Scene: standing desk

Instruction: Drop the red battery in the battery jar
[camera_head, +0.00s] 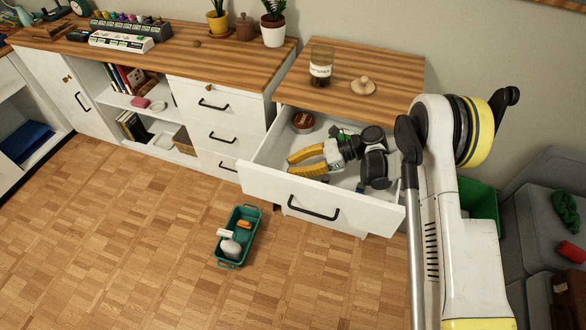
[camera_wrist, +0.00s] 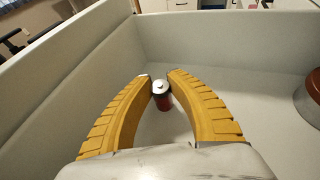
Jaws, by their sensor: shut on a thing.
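The red battery (camera_wrist: 164,101), with a silver top, stands between the fingertips of my gripper (camera_wrist: 160,82) in the wrist view. My gripper is shut on it, low inside the open drawer (camera_head: 262,178). In the head view my gripper (camera_head: 291,166) is over the left part of the drawer, and I cannot make out the battery there. The battery jar (camera_head: 320,70), clear glass with a white label, stands upright on the wooden cabinet top. Its mouth looks uncovered. A round wooden lid (camera_head: 363,86) with a knob lies right of the jar.
A round reddish-brown tin (camera_head: 302,122) sits at the drawer's back left; it also shows in the wrist view (camera_wrist: 311,101). The drawer's walls surround my gripper. A green tray (camera_head: 246,226) with items lies on the floor. Potted plants stand on the neighbouring counter.

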